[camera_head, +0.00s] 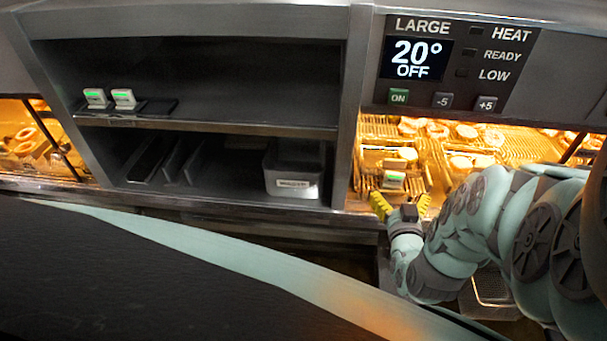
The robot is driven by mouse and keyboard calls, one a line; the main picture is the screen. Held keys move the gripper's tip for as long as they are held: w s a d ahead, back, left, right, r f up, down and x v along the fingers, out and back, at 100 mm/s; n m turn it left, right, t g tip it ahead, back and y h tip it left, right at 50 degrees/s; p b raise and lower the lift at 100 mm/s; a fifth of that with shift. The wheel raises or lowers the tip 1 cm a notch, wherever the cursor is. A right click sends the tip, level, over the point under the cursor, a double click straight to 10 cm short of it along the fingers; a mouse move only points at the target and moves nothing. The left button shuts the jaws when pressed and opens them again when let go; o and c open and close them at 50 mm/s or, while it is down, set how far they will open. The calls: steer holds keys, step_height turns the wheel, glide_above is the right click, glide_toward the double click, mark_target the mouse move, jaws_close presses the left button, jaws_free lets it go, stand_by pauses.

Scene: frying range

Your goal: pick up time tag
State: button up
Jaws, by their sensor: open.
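A small white time tag with a green face (394,177) sits inside the lit warming bay on the right, just beyond my gripper. My gripper (400,204) has yellow fingertips spread apart, one on each side below the tag. It is open and empty at the front edge of the bay, apart from the tag as far as I can tell. Two similar tags, a left one (95,98) and a right one (124,99), stand on the upper shelf at the left.
The warming bay holds wire racks with several food pieces (466,132). A control panel (412,58) reading 20° OFF hangs above it.

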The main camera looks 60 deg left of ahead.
mark_target(395, 178)
steer(key=shift+b+x, duration=0.6)
steer(key=shift+x, duration=0.85)
steer(key=shift+a+r+p, duration=0.2)
steer(key=shift+r+p, duration=0.05)
steer(key=shift+p, duration=0.2)
steer(key=shift+w+a, duration=0.1)
steer(key=shift+a, duration=0.1)
steer(key=shift+p+x, duration=0.35)
steer(key=shift+x, duration=0.95)
steer(key=shift+d, duration=0.1)
steer(key=c, duration=1.2)
